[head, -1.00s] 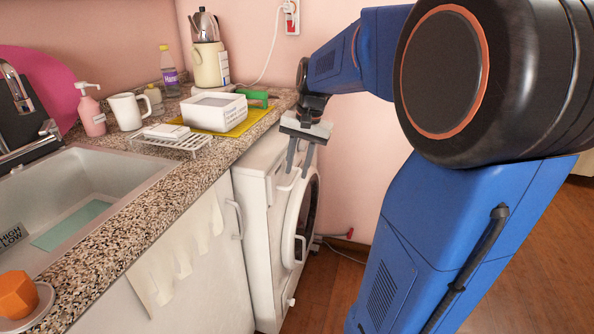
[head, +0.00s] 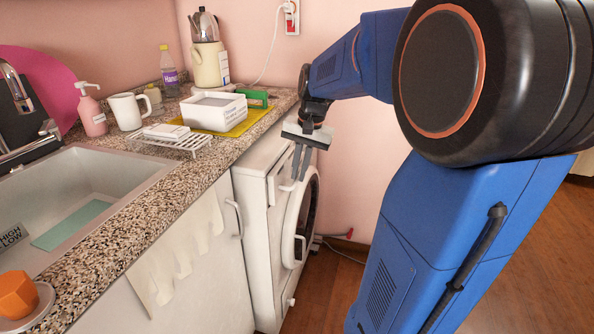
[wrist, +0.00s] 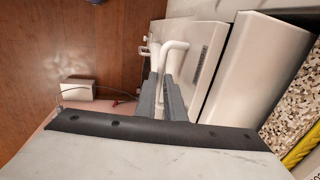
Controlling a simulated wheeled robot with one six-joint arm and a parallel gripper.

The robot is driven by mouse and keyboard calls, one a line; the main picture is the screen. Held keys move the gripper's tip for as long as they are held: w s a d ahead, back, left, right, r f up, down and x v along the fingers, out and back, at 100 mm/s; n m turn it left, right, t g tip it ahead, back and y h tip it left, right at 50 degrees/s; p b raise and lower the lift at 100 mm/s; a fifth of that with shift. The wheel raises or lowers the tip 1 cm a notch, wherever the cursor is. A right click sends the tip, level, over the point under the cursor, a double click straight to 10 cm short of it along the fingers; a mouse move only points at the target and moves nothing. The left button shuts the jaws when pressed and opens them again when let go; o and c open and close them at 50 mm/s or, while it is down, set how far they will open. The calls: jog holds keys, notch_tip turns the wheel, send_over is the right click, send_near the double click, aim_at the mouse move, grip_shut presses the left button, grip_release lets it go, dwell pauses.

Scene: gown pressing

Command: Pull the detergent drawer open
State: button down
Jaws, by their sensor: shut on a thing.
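The white washing machine (head: 260,232) stands under the counter end. The detergent drawer (head: 272,188) is at the upper part of its front and looks closed, though my fingers partly hide it. Its white handle (wrist: 174,46) is a bar standing out from the front, seen in the wrist view. My gripper (head: 299,178) points down at the machine's front. In the wrist view its two grey fingers (wrist: 162,88) are close together, shut on the handle.
The round door (head: 303,225) with its own handle is just below my gripper. Open wooden floor (wrist: 70,35) lies before the machine.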

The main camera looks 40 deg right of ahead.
jog(key=s+d, duration=0.9)
jog(key=s, duration=0.3)
jog(key=shift+s+d, duration=0.25)
jog(key=shift+d, duration=0.15)
jog(key=c, duration=1.8)
grip_release()
jog(key=shift+c, duration=0.2)
notch_tip(320, 180, up, 17)
jog(key=s+d, duration=0.2)
jog(key=shift+s, duration=0.25)
jog(key=shift+a, duration=0.1)
